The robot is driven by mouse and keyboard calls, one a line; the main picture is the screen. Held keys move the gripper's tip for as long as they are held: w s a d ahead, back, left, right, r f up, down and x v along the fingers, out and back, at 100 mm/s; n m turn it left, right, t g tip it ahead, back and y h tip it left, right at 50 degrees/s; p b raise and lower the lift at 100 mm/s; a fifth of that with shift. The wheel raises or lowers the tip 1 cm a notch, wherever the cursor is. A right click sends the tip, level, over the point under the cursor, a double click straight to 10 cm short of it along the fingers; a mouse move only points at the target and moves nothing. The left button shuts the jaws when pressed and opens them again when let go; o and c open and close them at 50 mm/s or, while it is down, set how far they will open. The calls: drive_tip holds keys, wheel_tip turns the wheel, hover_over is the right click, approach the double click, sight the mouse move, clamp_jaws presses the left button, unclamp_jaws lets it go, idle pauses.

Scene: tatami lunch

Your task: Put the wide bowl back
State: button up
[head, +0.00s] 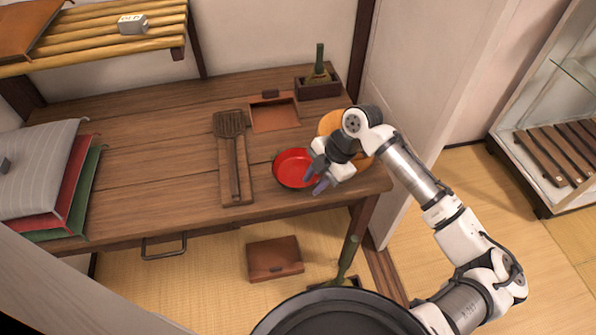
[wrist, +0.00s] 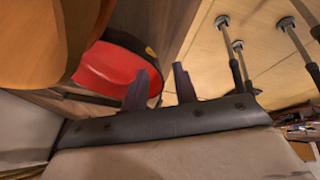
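In the wrist view the red bowl (wrist: 105,68) lies beyond the fingers (wrist: 160,88). The left finger overlaps the bowl's edge and the right finger is outside it. Nothing is visibly held between them. I cannot tell whether a finger touches the bowl.
An orange round board (head: 329,122) lies behind my gripper, partly hidden. A spatula on a wooden board (head: 226,165) lies left of the bowl. A square brown tray (head: 274,113) and a dark box (head: 318,88) stand behind. Folded cloths (head: 75,190) lie at left.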

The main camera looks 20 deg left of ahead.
drive_tip(key=shift+c, duration=0.2)
clamp_jaws()
drive_tip(key=shift+r, duration=0.15)
